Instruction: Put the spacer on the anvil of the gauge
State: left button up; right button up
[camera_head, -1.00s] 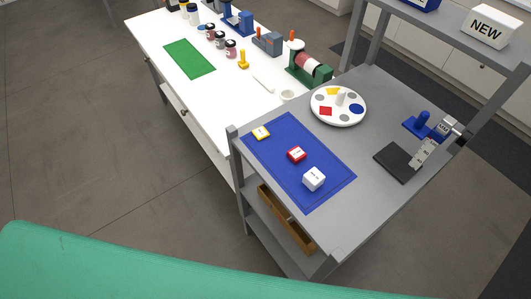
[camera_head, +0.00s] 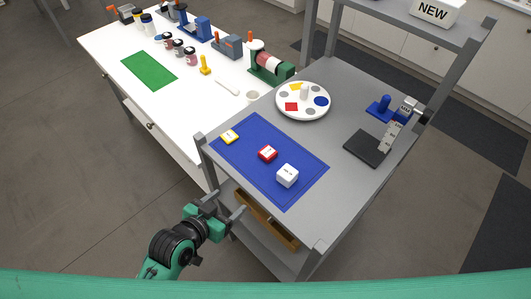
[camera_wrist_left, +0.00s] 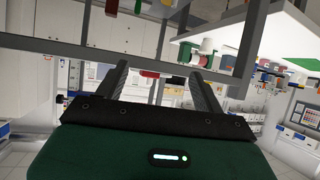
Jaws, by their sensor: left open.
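I cannot read which is the spacer. The gauge (camera_head: 391,137), with a grey stepped scale and a dark flat plate (camera_head: 366,148), stands at the cart's right; I cannot make out its anvil clearly. My left gripper (camera_head: 232,203) is open and empty, outside the cart's near left edge and apart from the blocks. Its spread fingers also show in the left wrist view (camera_wrist_left: 158,70).
A round white palette (camera_head: 314,112) stands behind the mat, and a blue stand (camera_head: 379,107) beside the gauge. The raised shelf holds a NEW box (camera_head: 436,11). Cart posts (camera_head: 203,150) rise at the edges.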

pick_arm(q)
notch_tip(320, 180, up, 4)
jog(key=w+d+t+h, duration=0.2)
jog(key=w+d+t, duration=0.1)
jog(key=p, duration=0.2)
send_near(265, 155)
jog(key=shift+w+d+r+m+h, duration=0.15)
jog(key=shift+w+d+m+h, duration=0.15)
jog(key=shift+w+d, duration=1)
jog(key=shift+w, duration=0.25)
jog(key=shift+w+d+f+p, duration=0.15)
jog(key=shift+w+f+p, duration=0.1)
jog(key=shift+w+p, duration=0.15)
jog(key=x, duration=0.1)
jog(key=p+x, duration=0.1)
jog(key=x, duration=0.1)
jog(key=shift+w+f+p, duration=0.3)
jog(key=shift+w+f, duration=0.05)
jog(key=shift+w, duration=0.15)
jog(key=shift+w+d+f, duration=0.1)
jog(key=shift+w+d, duration=0.05)
jog(key=shift+w, duration=0.05)
